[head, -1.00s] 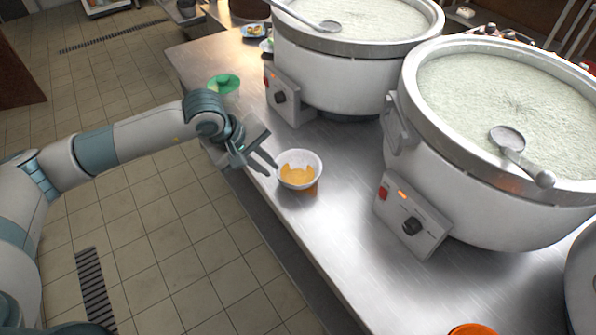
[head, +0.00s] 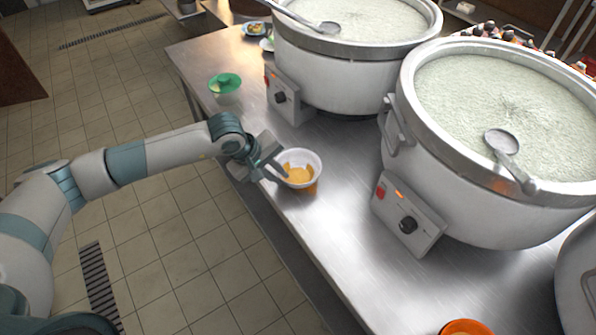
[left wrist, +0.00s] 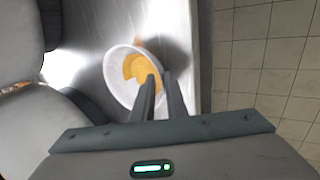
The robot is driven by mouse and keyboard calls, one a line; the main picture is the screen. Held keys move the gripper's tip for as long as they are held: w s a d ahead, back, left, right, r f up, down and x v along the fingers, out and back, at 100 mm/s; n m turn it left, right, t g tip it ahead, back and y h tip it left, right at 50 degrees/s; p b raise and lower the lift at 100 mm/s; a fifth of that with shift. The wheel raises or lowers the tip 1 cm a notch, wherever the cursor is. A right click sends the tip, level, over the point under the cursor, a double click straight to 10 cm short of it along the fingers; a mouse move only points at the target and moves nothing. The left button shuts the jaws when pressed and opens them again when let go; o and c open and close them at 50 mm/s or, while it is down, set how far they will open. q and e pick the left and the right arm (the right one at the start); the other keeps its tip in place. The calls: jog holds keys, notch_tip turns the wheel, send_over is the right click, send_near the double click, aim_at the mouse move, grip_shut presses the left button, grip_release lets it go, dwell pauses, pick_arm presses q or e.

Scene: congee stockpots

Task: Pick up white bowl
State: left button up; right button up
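The white bowl (head: 311,160) stands upright near the left edge of the steel counter, with orange-yellow pieces inside. It also shows in the left wrist view (left wrist: 113,70), below the fingers. My left gripper (head: 281,172) is at the bowl's left rim. In the left wrist view the two fingers (left wrist: 159,76) have a narrow gap between them; one overlaps the bowl's inside, the other lies just outside the rim. The gripper looks open around the rim; contact is not clear. My right gripper is not in view.
Two large stockpots (head: 340,80) (head: 480,210) of pale congee stand behind and right of the bowl, each with a ladle. A green bowl (head: 225,83) is farther back on the counter (head: 330,225). An orange bowl (head: 467,328) is at the bottom edge.

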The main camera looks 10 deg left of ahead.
aim_at(298, 172)
pick_arm(q)
jog(key=p+x, duration=0.1)
jog(key=x, duration=0.2)
jog(key=shift+a, duration=0.1)
jog(key=shift+w+f, duration=0.1)
jog(key=shift+f, duration=0.2)
grip_shut()
dwell(0.3)
